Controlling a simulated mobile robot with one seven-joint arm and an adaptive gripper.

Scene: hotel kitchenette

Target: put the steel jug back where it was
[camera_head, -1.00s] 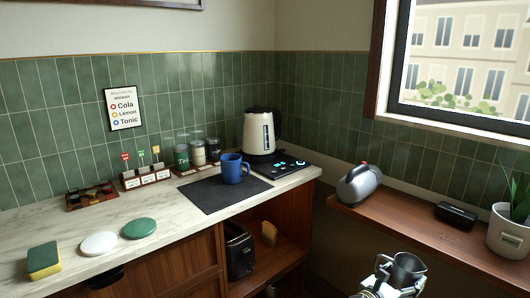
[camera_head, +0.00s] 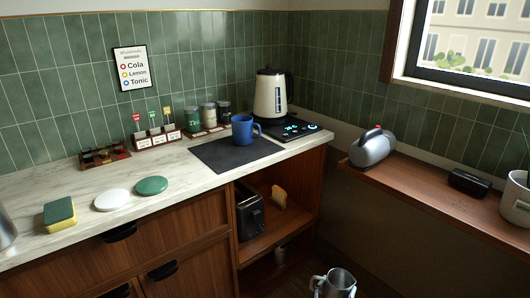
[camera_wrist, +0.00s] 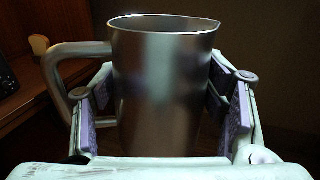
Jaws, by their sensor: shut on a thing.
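The steel jug (camera_head: 338,283) shows at the bottom edge of the head view, partly cut off, below the counter front. In the wrist view the steel jug (camera_wrist: 165,85) stands upright with its open rim up and its handle to the left. My gripper (camera_wrist: 168,108) is shut on the jug's body, with one pad on each side. The jug's base is hidden behind my gripper. In the head view my gripper is mostly out of frame.
The counter (camera_head: 40,190) holds a sponge (camera_head: 60,212), white and green discs, a dark mat (camera_head: 215,155), a blue mug (camera_head: 242,129) and a kettle (camera_head: 270,95). A metallic object (camera_head: 5,232) is cut off at left.

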